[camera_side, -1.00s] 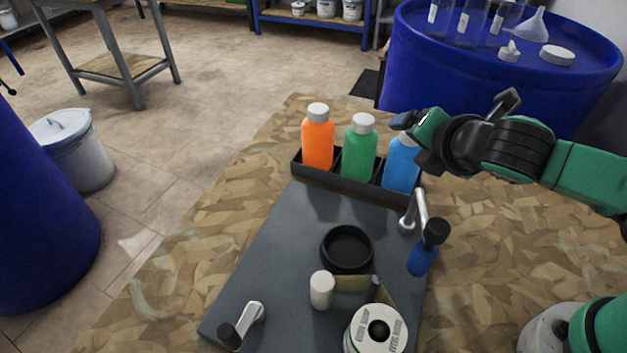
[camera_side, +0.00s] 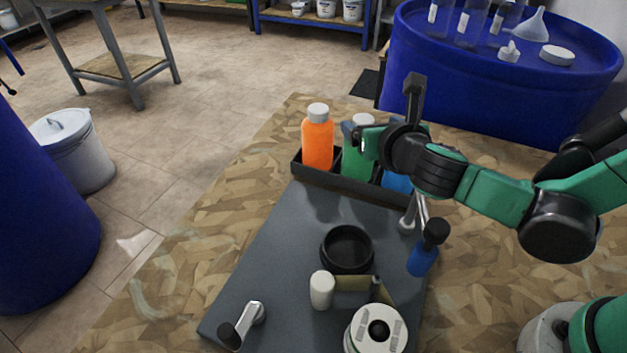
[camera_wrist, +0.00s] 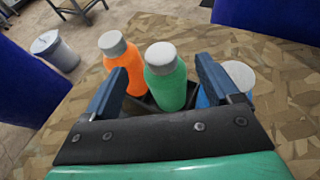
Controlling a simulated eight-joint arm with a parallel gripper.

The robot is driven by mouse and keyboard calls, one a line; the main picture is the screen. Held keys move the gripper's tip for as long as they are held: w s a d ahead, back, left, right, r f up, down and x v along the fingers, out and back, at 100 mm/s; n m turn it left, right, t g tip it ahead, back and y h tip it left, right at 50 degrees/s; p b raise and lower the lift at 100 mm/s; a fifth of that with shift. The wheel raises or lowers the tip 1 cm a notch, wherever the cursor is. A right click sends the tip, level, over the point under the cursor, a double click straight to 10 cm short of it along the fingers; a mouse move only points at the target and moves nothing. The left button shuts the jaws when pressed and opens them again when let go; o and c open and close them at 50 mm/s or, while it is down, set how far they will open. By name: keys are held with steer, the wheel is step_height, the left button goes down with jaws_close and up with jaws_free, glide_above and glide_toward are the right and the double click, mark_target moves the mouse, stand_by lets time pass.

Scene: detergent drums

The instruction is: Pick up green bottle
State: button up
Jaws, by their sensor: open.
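The green bottle (camera_side: 356,164) with a pale grey cap stands upright in the middle of a black rack (camera_side: 326,178), partly hidden by my gripper in the side view. In the wrist view the green bottle (camera_wrist: 167,84) appears between my open fingers, a little ahead of them. My gripper (camera_side: 355,137) is at the height of the bottle's upper part, on its right side in the side view. In the wrist view my gripper (camera_wrist: 160,82) is open with its fingers apart. Whether a finger touches the bottle cannot be told.
An orange bottle (camera_side: 318,143) stands left of the green one in the rack. A blue bottle (camera_side: 397,182) stands to the right, mostly hidden by my arm. A dark board (camera_side: 270,262) in front carries a black ring (camera_side: 347,249), a white cylinder (camera_side: 321,290) and a blue-handled tool (camera_side: 423,258).

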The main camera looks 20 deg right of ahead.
mark_target(365, 121)
steer(key=x, duration=0.5)
steer(key=shift+d, duration=0.1)
jaws_close()
stand_by(1.3)
